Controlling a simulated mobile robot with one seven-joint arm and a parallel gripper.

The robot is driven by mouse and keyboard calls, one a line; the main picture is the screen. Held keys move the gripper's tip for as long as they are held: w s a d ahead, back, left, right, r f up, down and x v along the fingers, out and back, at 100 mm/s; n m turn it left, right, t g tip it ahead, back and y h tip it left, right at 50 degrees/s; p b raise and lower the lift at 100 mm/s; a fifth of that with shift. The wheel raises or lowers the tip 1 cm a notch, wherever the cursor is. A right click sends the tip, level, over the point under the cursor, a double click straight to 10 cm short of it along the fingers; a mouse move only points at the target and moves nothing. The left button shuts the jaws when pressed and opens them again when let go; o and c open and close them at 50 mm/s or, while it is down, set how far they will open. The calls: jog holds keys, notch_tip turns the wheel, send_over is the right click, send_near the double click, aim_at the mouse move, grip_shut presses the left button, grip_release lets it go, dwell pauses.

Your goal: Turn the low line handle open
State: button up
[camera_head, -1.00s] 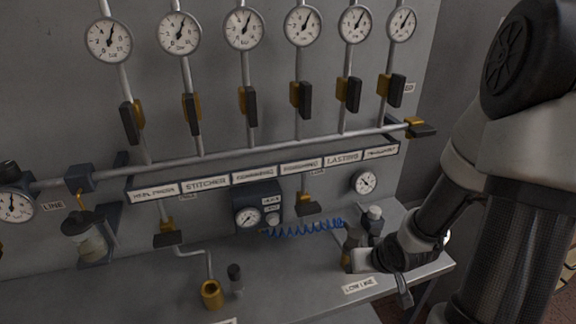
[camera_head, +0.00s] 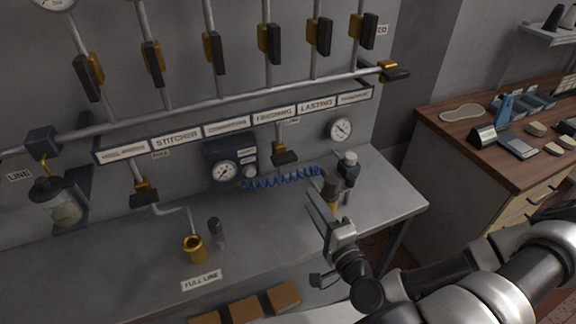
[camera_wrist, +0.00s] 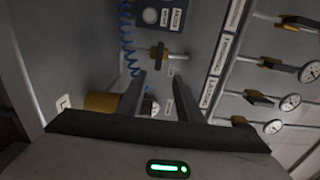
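The handle taken as the low line's (camera_head: 284,156) is a black bar on a brass valve, under a vertical pipe on the wall beside the regulator. The bar lies crosswise to its pipe. In the wrist view the handle (camera_wrist: 160,52) is ahead of the fingertips, roughly between them and apart from them. My gripper (camera_head: 322,210) is over the bench, to the lower right of the handle. In the wrist view my gripper (camera_wrist: 158,78) is open, with nothing between its fingers.
A blue coiled hose (camera_head: 280,180) runs below the handle. Beside my gripper stand a brass-coloured cylinder (camera_wrist: 101,102) and a grey-capped fitting (camera_head: 348,168). The regulator (camera_head: 222,171) is left of the handle. Another black handle (camera_head: 145,197) is further left.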

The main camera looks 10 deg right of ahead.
jog(key=b, duration=0.4)
send_near(286, 162)
jog(key=w, duration=0.3)
jog(key=w+a, duration=0.1)
jog(key=w, duration=0.5)
jog(key=shift+a+f, duration=0.15)
jog(key=shift+a, duration=0.15)
jog(key=shift+s, duration=0.1)
grip_shut()
